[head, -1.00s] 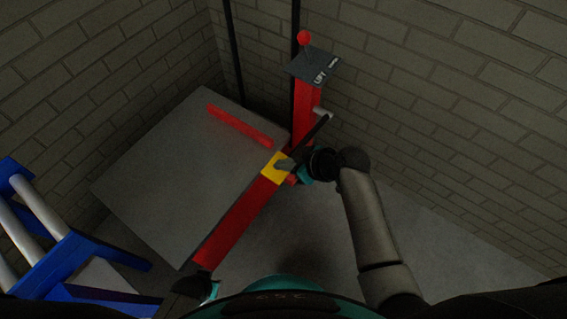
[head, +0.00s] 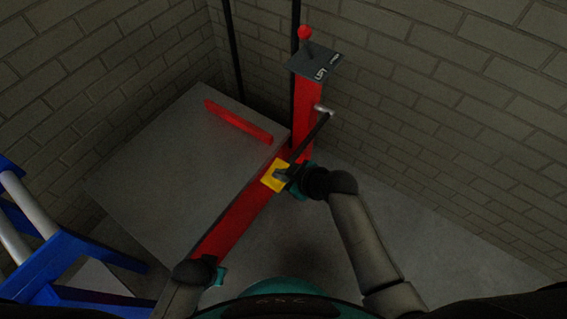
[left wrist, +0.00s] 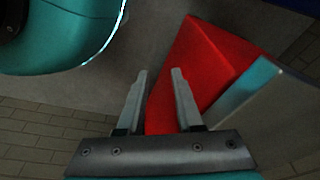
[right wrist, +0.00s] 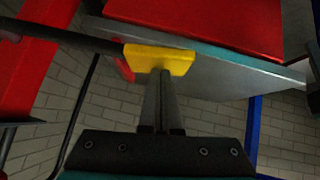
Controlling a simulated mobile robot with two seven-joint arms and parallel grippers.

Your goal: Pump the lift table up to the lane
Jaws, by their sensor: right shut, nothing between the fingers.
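The lift table's grey top (head: 140,165) sits in the wall corner, with a red bar (head: 238,121) on it and a red side facing me. A red post (head: 308,98) behind it carries a grey plate marked LIFT with a red-knobbed lever (head: 305,34). A black pump handle (head: 310,138) slants from the post to a yellow pad (head: 272,178). My right gripper (right wrist: 163,76) is shut and empty, its tips at the pad; contact is unclear. My left gripper (left wrist: 157,72) is open and empty near a red surface; its fingers are hidden in the head view.
A blue frame with pale rollers (head: 40,208), probably the lane, stands left of the table. Brick walls (head: 450,110) close off the back and right. Bare grey floor (head: 430,240) lies to the right of my right arm.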

